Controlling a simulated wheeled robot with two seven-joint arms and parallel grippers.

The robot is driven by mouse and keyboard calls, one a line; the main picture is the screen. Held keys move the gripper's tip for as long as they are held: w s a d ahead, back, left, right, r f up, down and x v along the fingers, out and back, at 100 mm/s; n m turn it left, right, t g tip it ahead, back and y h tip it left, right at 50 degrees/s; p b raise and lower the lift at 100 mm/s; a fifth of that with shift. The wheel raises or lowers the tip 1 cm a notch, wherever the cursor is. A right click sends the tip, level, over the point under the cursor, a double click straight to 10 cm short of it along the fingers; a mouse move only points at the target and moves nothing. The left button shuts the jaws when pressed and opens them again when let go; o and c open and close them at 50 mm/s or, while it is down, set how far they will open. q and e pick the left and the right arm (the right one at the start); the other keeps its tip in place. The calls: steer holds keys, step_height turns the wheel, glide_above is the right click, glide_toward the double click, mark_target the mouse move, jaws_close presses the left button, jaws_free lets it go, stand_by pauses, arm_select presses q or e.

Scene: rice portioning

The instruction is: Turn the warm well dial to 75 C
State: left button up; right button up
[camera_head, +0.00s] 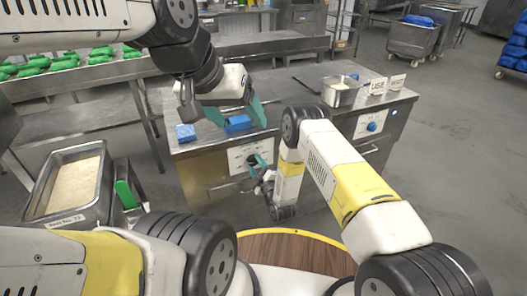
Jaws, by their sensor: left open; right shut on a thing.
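A white panel (238,157) with small markings is on the left front face of the steel counter. My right gripper (256,161) is at this panel, shut on what appears to be its dial. The gripper hides the dial, and its setting cannot be read. A second white panel with a blue dial (372,126) is on the right front face. Which panel belongs to the warm well cannot be read. My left gripper (236,111) is open above the counter's left part, with its teal fingers apart around or just above a blue block (238,123).
The steel counter (285,88) carries another blue block (186,132), a metal pan (341,92) and small label cards (388,85). A rice tray (104,165) stands at the left. Green items (65,61) lie on a bench behind.

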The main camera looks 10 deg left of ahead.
steer(key=m, duration=0.4)
steer(key=shift+d+m, duration=0.1)
steer(key=shift+m, duration=0.2)
steer(key=m, duration=0.4)
steer(key=shift+m, duration=0.3)
steer(key=m, duration=0.3)
steer(key=shift+m, duration=0.3)
steer(key=m, duration=0.4)
steer(key=shift+m, duration=0.3)
steer(key=m, duration=0.3)
steer(key=shift+f+m, duration=0.1)
steer(key=shift+m, duration=0.2)
steer(key=m, duration=0.3)
steer(key=shift+m, duration=0.3)
steer(key=m, duration=0.3)
steer(key=shift+m, duration=2.2)
